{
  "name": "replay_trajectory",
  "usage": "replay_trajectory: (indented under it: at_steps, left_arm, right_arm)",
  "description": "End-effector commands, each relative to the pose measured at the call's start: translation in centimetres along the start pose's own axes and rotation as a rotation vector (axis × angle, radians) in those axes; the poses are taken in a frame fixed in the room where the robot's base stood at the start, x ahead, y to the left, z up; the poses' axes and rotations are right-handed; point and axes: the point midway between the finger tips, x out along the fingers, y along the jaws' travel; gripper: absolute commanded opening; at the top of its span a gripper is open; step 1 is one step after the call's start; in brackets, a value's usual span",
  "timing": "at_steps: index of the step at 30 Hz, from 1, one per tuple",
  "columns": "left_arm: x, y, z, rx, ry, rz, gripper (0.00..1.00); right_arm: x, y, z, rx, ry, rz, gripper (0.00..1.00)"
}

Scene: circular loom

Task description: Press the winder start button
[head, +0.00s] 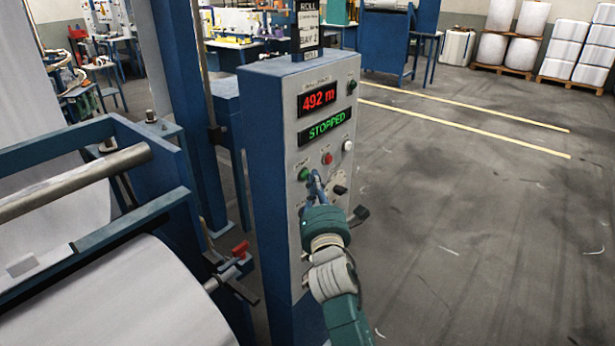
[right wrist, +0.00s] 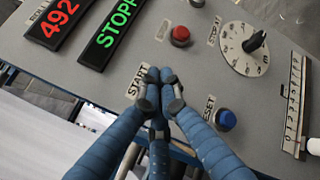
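The winder control panel (head: 330,110) stands upright on a blue cabinet and shows green STOPPED text. The green start button (head: 304,174) is on its left side, below the display. My right gripper (head: 315,178) is at the panel front, its fingertips close to the right of the green button. In the right wrist view, the blue fingers (right wrist: 160,78) are shut together and empty, beside the START label (right wrist: 138,82). The green button is hidden behind them there. I cannot tell whether they touch it. My left gripper is not in view.
A red stop button (right wrist: 180,36), a blue reset button (right wrist: 226,120) and a black dial knob (right wrist: 255,43) are near the fingers. The white fabric roll (head: 130,300) and blue winder frame (head: 140,140) stand left. Grey floor (head: 480,200) is open to the right.

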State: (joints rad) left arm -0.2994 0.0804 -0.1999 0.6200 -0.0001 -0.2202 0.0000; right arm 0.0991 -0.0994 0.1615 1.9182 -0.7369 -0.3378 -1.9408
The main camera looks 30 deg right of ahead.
Motion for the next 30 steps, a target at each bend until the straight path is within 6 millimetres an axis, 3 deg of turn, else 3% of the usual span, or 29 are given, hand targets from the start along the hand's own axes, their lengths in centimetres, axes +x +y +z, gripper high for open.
replay_trajectory:
  at_steps: [20,30]
  left_arm:
    - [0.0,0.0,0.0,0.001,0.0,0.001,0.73]
    - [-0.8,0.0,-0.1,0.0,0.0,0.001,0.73]
  right_arm:
    - [0.3,0.3,-0.2,0.0,0.0,0.002,0.0]
    - [-0.7,-0.4,0.6,-0.001,0.0,0.001,0.0]
